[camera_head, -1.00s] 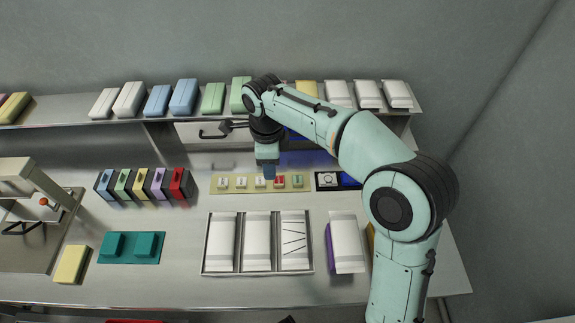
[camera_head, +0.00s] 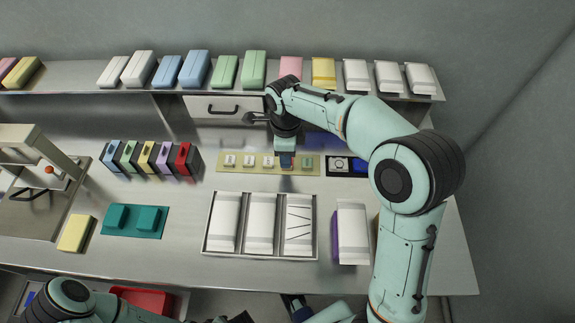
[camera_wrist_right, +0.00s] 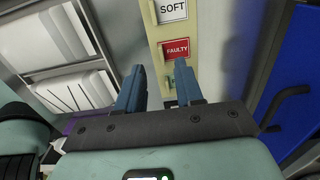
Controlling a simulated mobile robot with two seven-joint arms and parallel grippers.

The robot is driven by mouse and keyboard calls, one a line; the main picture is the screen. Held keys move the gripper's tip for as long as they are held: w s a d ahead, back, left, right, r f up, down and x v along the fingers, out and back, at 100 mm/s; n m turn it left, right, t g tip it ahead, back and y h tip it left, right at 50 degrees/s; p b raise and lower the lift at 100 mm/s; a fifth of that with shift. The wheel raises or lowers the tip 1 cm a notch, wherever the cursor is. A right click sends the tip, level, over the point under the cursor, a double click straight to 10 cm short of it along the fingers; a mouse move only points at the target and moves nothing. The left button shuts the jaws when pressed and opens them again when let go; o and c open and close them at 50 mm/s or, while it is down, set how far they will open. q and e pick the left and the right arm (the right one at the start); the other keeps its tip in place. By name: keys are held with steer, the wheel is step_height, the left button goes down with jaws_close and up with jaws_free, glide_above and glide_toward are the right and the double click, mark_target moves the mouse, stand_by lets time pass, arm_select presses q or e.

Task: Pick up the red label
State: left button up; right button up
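The red label (camera_wrist_right: 176,48), marked FAULTY, lies on a pale yellow strip (camera_wrist_right: 154,25) in the right wrist view, just beyond my right fingertips. In the head view my right gripper (camera_head: 286,161) is over the strip and mostly hides the red label. My right gripper (camera_wrist_right: 160,68) is open, with two blue fingers apart and nothing held between them. A green label (camera_wrist_right: 171,81) shows partly between the fingers. My left arm is at the bottom edge of the head view; its gripper is too cut off to judge.
White labels (camera_head: 248,161) sit left of the red one. A tray (camera_head: 205,249) with white packs stands in front of the strip. Coloured blocks (camera_head: 150,157) are at left, and a dark panel with a blue part (camera_head: 361,166) at right. A shelf with packs (camera_head: 195,68) runs behind.

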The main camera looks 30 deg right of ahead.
mark_target(287, 170)
step_height(287, 170, down, 5)
steer(key=shift+d+r+b, duration=0.1)
steer(key=shift+d+b, duration=0.05)
steer(key=shift+b, duration=0.15)
jaws_close()
